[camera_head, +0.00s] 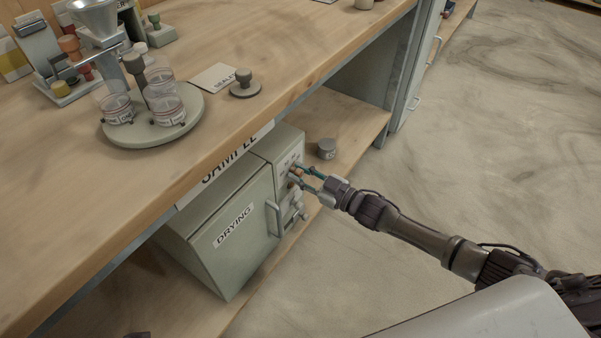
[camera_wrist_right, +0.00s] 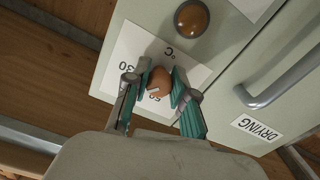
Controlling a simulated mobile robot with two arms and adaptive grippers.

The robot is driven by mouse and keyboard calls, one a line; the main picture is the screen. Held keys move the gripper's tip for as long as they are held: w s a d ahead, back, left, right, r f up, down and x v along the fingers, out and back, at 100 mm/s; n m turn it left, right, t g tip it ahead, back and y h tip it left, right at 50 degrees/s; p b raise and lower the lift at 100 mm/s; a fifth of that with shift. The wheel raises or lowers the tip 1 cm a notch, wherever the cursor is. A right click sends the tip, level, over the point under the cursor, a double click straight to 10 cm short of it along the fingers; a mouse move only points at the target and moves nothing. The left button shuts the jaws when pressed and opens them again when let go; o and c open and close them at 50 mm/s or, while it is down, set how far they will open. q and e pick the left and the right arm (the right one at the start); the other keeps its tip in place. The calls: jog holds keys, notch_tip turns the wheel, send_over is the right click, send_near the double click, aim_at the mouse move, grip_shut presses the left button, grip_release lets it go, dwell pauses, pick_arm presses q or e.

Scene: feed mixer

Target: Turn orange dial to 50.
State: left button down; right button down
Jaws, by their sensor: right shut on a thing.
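The drying oven (camera_head: 232,225) stands on the shelf under the bench. The orange dial (camera_wrist_right: 160,82) is on a white scale plate (camera_wrist_right: 140,50) marked °C on the oven's front. A light pointer mark shows on the dial, close to a partly covered number. A "30" is readable at the plate's left. My right gripper (camera_wrist_right: 158,92) is shut on the dial, one finger on each side. In the head view my right gripper (camera_head: 303,178) reaches the oven's control panel from the right, and the dial is small there. My left gripper is not clearly in view.
A round amber knob or lamp (camera_wrist_right: 192,18) sits above the dial. The oven's door handle (camera_wrist_right: 280,82) is to the right. A small grey round item (camera_head: 326,149) stands on the shelf. Open floor (camera_head: 480,130) lies to the right.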

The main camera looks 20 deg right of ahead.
jog(key=n, duration=0.3)
jog(key=shift+n, duration=0.4)
jog(key=n, duration=0.3)
jog(key=shift+n, duration=1.1)
jog(key=shift+d+n, duration=0.1)
jog(key=shift+n, duration=0.7)
pick_arm(q)
jog(key=shift+w+d+r+t+b, duration=0.25)
jog(key=shift+w+t, duration=0.15)
jog(key=shift+w, duration=0.35)
jog(key=shift+w+d+r+t+b, duration=0.1)
jog(key=shift+w+d+r+t, duration=0.25)
jog(key=shift+w, duration=0.4)
pick_arm(e)
jog(key=shift+n, duration=1)
pick_arm(q)
jog(key=shift+a+f, duration=0.1)
jog(key=shift+f, duration=0.05)
jog(key=shift+s, duration=0.1)
jog(key=shift+s+f, duration=0.15)
pick_arm(e)
jog(key=c, duration=0.9)
grip_release()
jog(key=shift+c, duration=0.2)
